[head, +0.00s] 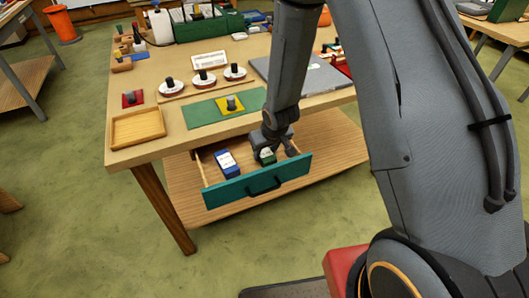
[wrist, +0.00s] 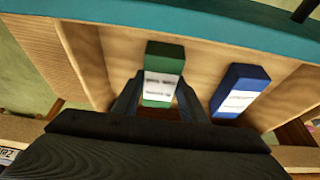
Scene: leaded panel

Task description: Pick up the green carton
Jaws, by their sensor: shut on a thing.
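The green carton (wrist: 164,58) has a white label and stands in the open drawer (head: 255,189). In the wrist view it lies between the two fingers of my gripper (wrist: 157,98), which is shut on it. In the head view my gripper (head: 272,150) reaches down into the drawer, and the green carton (head: 266,157) shows only partly below it. I cannot tell whether the carton is touching the drawer floor.
The drawer's teal front (head: 240,188) and the tabletop edge are close around my gripper. A wooden tray (head: 137,128) and green mat (head: 200,113) lie above.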

